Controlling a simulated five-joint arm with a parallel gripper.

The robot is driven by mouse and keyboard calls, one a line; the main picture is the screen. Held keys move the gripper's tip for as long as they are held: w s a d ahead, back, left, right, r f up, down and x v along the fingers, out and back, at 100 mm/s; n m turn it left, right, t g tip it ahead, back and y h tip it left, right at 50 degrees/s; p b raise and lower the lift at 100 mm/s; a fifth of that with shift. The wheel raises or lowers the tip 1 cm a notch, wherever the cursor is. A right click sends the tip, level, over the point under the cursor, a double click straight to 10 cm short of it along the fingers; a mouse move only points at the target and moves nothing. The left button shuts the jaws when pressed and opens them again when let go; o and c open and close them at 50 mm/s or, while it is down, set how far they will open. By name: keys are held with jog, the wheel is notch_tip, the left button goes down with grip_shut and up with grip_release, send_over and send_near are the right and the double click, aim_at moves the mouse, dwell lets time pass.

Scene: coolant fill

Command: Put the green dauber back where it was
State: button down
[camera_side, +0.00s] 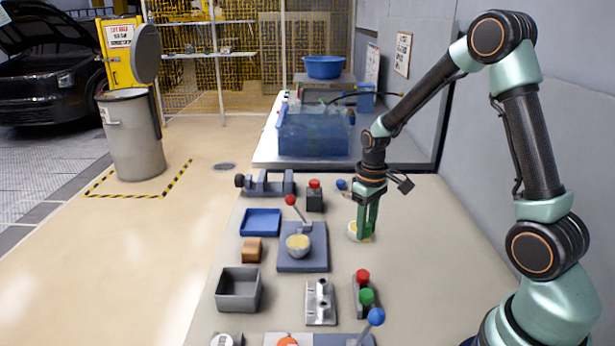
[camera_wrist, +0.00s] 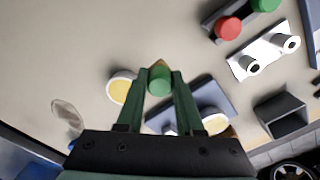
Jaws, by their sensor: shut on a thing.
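My gripper (camera_side: 366,235) points straight down over the right part of the bench, its fingers shut on the green dauber. The green dauber (camera_wrist: 160,80) shows between the fingertips in the wrist view. In the side view it is hard to tell apart from my green fingers. A small white cup with yellow contents (camera_side: 353,229) stands just left of the fingertips; it also shows in the wrist view (camera_wrist: 120,88). I cannot tell whether the dauber touches the bench.
A dark block with red (camera_side: 362,276) and green knobs (camera_side: 366,297) stands nearer the camera, beside a metal two-post fixture (camera_side: 320,302). A yellow-filled bowl (camera_side: 298,244) sits on a blue-grey base (camera_side: 302,265). A grey bin (camera_side: 239,288) and blue tray (camera_side: 260,222) are left.

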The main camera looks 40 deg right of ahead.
jog(key=shift+f, duration=2.65)
jog(key=shift+f, duration=0.1)
jog(key=c, duration=0.5)
grip_release()
jog(key=shift+c, duration=0.2)
notch_tip(320, 180, up, 12)
jog(key=shift+r, duration=0.1)
jog(key=s+a+r+t, duration=0.5)
jog(key=s+a+r, duration=0.3)
jog(key=a+r, duration=0.3)
jog(key=shift+s+a+r+t, duration=0.2)
jog(key=shift+s+r+t, duration=0.05)
jog(key=shift+s+t, duration=0.05)
